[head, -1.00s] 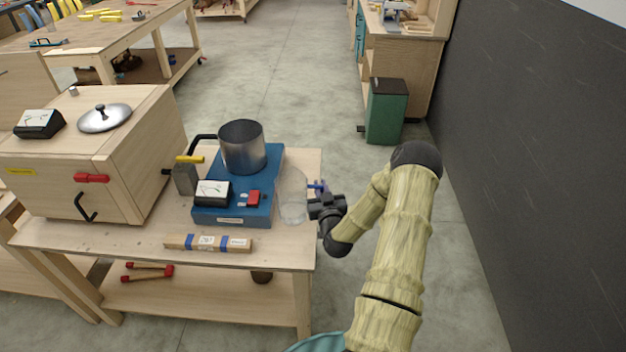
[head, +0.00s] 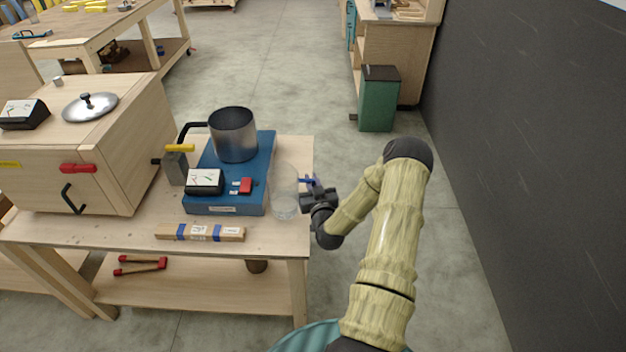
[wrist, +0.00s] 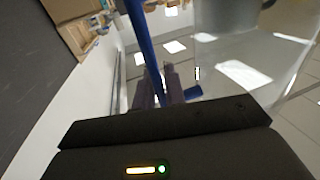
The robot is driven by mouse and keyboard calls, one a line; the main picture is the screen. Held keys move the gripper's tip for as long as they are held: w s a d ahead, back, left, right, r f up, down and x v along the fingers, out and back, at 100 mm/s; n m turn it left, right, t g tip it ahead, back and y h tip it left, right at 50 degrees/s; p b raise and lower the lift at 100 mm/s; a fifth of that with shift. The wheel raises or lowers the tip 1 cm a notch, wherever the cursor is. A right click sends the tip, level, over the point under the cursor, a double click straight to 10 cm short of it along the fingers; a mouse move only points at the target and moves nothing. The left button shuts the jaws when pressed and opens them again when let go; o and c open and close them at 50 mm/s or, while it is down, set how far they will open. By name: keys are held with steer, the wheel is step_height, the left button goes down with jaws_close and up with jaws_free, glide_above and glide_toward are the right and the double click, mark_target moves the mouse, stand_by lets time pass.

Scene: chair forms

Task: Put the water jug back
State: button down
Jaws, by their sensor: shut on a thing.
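The water jug (head: 284,194) is clear and see-through, with a blue handle (head: 308,181) on its right side. In the head view it is upright at the right end of the wooden workbench (head: 275,240), beside the blue base; I cannot tell whether its bottom touches the bench. My gripper (head: 312,188) is at the jug's right side, shut on the handle. In the wrist view the blue handle (wrist: 143,45) runs down between my fingers, and the clear jug wall (wrist: 245,60) fills the upper right.
A blue base (head: 230,205) bears a metal pot (head: 233,135) and a meter (head: 204,181). A taped wooden bar (head: 200,232) lies along the bench front. A wooden box (head: 95,150) stands left. A green bin (head: 378,100) stands beyond, with open floor between.

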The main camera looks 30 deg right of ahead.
steer(key=shift+d+f+b, duration=0.2)
steer(key=shift+f+b, duration=0.5)
steer(key=shift+f, duration=0.8)
steer(key=shift+s, duration=0.2)
steer(key=shift+w+f, duration=0.1)
steer(key=shift+f, duration=0.05)
steer(key=shift+f+b, duration=0.4)
steer(key=shift+b, duration=0.15)
steer(key=c, duration=1.4)
jaws_free()
steer(key=b+v, duration=0.2)
steer(key=v, duration=1.5)
steer(key=shift+a, duration=0.15)
